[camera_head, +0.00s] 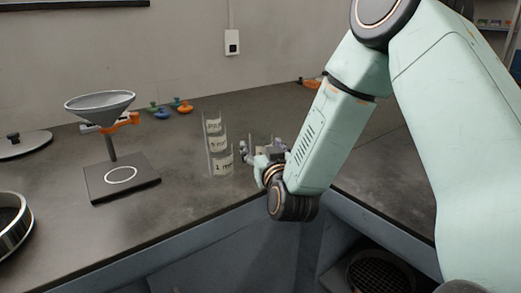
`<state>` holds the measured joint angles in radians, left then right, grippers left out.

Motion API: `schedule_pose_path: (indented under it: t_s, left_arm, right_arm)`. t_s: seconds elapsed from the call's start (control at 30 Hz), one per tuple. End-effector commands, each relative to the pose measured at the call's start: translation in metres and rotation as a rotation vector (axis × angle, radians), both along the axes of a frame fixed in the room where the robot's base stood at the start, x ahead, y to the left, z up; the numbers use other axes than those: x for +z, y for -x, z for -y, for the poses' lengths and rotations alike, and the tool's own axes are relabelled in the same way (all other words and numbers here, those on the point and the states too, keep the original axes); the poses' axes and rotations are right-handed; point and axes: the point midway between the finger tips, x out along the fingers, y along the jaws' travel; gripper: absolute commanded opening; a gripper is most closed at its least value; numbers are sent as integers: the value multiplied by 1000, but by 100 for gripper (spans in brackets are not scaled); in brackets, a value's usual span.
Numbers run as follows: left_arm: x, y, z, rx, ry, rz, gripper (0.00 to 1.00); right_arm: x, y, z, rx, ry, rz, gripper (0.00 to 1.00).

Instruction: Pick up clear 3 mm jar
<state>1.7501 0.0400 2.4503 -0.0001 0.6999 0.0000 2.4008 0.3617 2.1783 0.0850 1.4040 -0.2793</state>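Clear jars with pale paper labels stand in a row on the dark bench, left of my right gripper. The back jar (213,125) has a label too small to read surely. The middle jar (218,144) has a label ending in what looks like "mm"; its number is unclear. The front jar (222,163) seems to read "1 mm". My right gripper (260,151) is low over the bench, just right of the front jar and apart from it. A pale patch shows between its fingers; whether it is open or holds something is too small to tell. My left gripper is out of view.
A metal funnel (100,105) with an orange clamp stands on a dark base plate (122,178) to the left. Small blue, green and orange items (170,108) lie behind. A round sieve (10,222) is at the left edge. The bench's front edge runs below the jars.

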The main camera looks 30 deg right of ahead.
Motion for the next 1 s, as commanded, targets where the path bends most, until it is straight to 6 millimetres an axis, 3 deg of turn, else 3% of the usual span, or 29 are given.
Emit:
schedule_pose_path:
  t_s: [0.6,1.0]
  left_arm:
    - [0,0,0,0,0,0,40]
    - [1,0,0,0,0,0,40]
  right_arm:
    - [0,-3,1,0,0,0,17]
    - [0,-6,2,1,0,-1,16]
